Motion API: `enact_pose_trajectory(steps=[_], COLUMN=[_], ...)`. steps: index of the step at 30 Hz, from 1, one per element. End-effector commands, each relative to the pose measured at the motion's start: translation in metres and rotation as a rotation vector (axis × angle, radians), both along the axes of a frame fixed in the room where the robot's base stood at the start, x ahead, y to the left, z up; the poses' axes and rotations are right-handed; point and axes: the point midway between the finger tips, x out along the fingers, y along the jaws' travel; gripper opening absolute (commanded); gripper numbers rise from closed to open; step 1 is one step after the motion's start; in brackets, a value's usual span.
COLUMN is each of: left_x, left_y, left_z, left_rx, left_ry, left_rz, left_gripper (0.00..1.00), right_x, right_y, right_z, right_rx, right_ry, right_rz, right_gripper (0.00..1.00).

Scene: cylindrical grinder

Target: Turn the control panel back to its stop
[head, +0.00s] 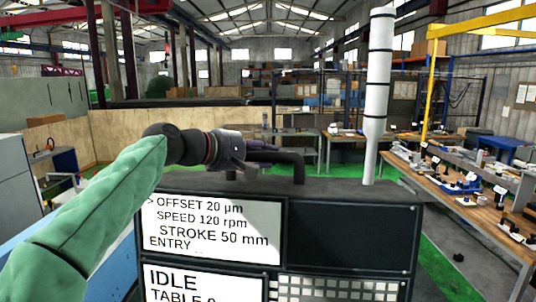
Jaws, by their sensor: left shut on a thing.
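The control panel (345,235) stands close in front of me in the head view. It is a dark box with two white screens, reading "OFFSET 20 µm" above and "IDLE" below, and a keypad at the lower edge. A black bar handle (298,168) rises from its top edge. My left gripper (262,151) comes in from the left at the end of my green-sleeved arm and is shut on the handle. Its fingers hide the handle's left part. My right gripper is not in view.
A white and black signal column (377,100) rises behind the panel's right side. A long wooden workbench (475,205) with small parts runs along the right. A low plywood wall (120,135) stands behind on the left. Green floor (450,265) shows at the lower right.

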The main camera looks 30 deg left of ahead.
Motion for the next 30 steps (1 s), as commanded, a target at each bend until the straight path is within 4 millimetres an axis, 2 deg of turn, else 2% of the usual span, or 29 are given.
enact_pose_trajectory(steps=[1,30], left_x=[-0.0024,-0.0052], left_y=[0.0047,0.0082], left_z=[0.0016,0.0017], left_rx=[0.002,0.002], left_ry=[-0.002,-0.002], left_rz=[0.015,0.049], left_gripper=[0.0,0.0], right_x=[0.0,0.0], right_y=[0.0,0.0], right_z=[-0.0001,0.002], right_rx=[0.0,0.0], right_ry=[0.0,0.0], right_rz=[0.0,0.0], right_gripper=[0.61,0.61])
